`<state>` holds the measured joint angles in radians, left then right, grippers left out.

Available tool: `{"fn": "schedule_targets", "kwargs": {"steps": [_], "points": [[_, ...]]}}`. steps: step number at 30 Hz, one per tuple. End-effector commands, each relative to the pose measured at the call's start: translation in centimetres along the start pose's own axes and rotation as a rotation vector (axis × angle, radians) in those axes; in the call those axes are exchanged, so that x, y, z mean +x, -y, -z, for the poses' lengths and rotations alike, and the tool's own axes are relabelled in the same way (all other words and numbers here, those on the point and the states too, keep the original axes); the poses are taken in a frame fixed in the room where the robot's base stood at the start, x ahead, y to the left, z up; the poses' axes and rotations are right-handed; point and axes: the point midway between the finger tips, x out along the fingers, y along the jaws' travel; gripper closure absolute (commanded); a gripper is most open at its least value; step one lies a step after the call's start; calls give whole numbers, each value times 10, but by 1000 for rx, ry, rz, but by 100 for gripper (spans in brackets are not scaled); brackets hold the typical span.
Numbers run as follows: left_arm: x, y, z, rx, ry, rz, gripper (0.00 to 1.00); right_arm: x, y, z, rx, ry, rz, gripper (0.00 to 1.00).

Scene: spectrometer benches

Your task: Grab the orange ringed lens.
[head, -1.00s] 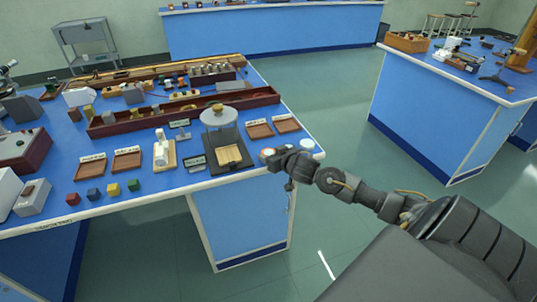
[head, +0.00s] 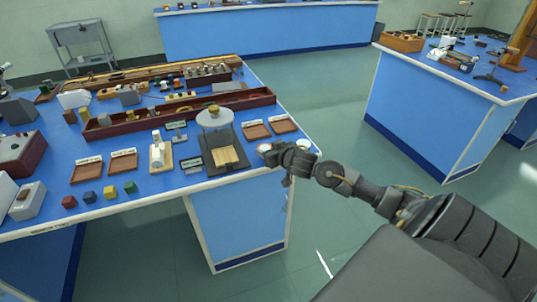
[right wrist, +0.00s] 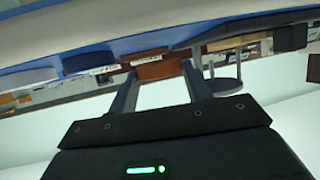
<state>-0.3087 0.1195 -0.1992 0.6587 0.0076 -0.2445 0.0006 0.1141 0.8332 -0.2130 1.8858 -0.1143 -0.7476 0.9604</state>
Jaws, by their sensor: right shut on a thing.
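The orange ringed lens (head: 264,148) shows in the head view as a small orange rim with a pale middle, at the bench's front right edge. My right gripper (head: 270,153) is shut on it, and its fingers hide part of it. In the right wrist view, my right gripper's two fingers (right wrist: 158,76) stand apart, with an orange-brown shape between them. I cannot tell there whether that shape is the lens or something behind it. My left gripper is not in view.
A pale disc (head: 303,144) lies just right of my right gripper. A dark stand with a round plate (head: 215,118) is close on the left. Brown trays (head: 284,125) lie behind. The floor (head: 335,95) right of the bench is clear.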

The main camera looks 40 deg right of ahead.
Motion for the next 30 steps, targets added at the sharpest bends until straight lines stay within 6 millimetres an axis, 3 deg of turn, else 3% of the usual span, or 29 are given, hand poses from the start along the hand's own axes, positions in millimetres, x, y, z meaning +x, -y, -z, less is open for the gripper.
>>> {"fn": "schedule_targets", "kwargs": {"steps": [8, 15, 21, 30], "points": [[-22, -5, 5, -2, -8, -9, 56, -70, -15, 46, -9, 0, -1, 74], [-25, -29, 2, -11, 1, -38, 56, -122, -29, 44, -5, 4, 0, 74], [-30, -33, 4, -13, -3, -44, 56, -148, -36, 45, 0, 2, 0, 74], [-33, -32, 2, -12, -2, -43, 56, -163, -41, 46, 0, 0, 0, 74]]}}
